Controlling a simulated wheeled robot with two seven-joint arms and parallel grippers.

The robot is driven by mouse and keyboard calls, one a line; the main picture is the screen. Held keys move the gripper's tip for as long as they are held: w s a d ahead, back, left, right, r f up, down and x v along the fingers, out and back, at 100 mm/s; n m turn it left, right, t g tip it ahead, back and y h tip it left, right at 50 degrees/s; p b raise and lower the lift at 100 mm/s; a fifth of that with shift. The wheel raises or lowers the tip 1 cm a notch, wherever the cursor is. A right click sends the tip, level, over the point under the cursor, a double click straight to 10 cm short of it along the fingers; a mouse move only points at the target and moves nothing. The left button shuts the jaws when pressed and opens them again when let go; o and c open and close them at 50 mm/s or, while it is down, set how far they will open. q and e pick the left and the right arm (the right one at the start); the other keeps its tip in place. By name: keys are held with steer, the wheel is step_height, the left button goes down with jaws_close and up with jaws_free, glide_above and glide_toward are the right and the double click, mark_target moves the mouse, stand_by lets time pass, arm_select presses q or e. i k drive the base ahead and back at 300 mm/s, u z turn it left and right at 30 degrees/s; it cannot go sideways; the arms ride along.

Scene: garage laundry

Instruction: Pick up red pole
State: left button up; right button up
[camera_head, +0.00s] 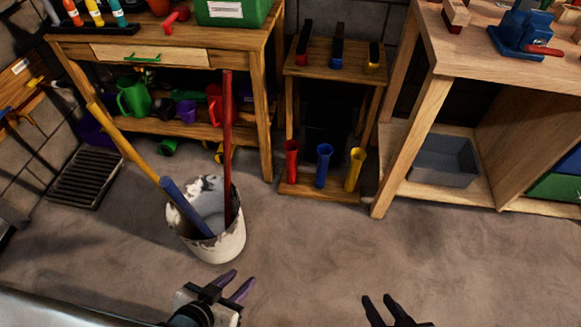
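The red pole (228,140) stands nearly upright in a white, paint-stained bucket (222,241) on the floor. Its lower end is hidden inside the bucket. A pole with a yellow upper part and a blue lower part (128,152) leans to the left in the same bucket. My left gripper (232,286) is just below the bucket in the picture, apart from it, with its fingers spread and nothing between them. My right gripper (381,306) is at the bottom edge, right of the bucket, also open and empty.
A wooden workbench (262,112) with pots and watering cans stands behind the bucket. A small wooden stand (318,188) holds red, blue and yellow tubes. A larger bench (413,145) is at the right. A floor grate (88,178) lies left. Floor in front is clear.

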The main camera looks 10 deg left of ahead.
mark_target(227, 74)
steer(key=z, duration=0.25)
steer(key=k, duration=0.3)
steer(key=z, duration=1.15)
steer(key=i, duration=0.45)
steer(key=u, duration=1.15)
steer(key=i, duration=1.35)
steer(key=u, duration=1.25)
steer(key=i, duration=0.15)
steer(key=u, duration=0.25)
